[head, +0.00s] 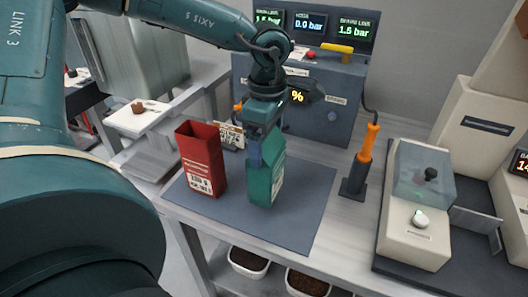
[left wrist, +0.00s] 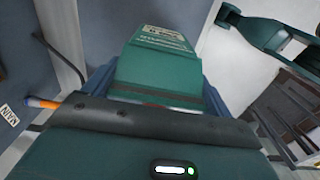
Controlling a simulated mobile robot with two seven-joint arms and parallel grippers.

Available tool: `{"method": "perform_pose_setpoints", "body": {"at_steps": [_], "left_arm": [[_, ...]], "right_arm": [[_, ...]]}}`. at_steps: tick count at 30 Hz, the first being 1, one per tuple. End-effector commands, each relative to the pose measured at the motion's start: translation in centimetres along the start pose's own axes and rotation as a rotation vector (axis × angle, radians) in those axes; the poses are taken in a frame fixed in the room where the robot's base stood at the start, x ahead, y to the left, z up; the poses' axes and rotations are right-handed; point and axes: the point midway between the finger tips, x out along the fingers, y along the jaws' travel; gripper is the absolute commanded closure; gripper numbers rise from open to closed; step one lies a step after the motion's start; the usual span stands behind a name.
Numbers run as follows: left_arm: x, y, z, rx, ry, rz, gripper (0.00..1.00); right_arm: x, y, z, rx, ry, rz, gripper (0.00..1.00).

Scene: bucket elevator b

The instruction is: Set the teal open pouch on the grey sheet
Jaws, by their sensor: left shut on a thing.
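The teal pouch (head: 266,181) is upright over the grey sheet (head: 305,200) in the head view. My left gripper (head: 262,147) comes down from above and is shut on its upper part. The pouch's base is at or just above the sheet; I cannot tell whether it touches. In the left wrist view the teal pouch (left wrist: 155,62) sits between the blue fingers of my left gripper (left wrist: 157,92), its pale label showing. The pouch's mouth is hidden by the gripper. My right gripper is not in view.
A red open pouch (head: 201,160) stands upright on the sheet, close left of the teal one. An orange-handled tool (head: 364,150) stands in a dark holder at right, before a clear-lidded machine (head: 420,205). A console (head: 335,110) stands behind. The sheet's front right is clear.

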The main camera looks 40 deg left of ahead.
Motion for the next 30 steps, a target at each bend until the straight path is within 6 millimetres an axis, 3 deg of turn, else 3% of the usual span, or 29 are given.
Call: {"method": "perform_pose_setpoints", "body": {"at_steps": [9,21,22,27,30], "left_arm": [[3.7,-0.1,0.0,0.001,-0.001,-0.001,0.28],[4.5,0.0,0.0,0.001,-0.001,0.002,0.28],[4.2,0.0,0.0,0.001,0.0,0.001,0.13],[4.2,0.0,0.0,0.001,0.0,0.0,0.0],[4.2,0.0,0.0,0.001,0.0,0.0,0.0]], "right_arm": [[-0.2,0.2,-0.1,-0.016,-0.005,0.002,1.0],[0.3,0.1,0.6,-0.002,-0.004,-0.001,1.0],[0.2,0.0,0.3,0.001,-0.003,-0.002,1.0],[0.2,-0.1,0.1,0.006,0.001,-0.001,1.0],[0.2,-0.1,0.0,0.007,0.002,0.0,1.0]]}}
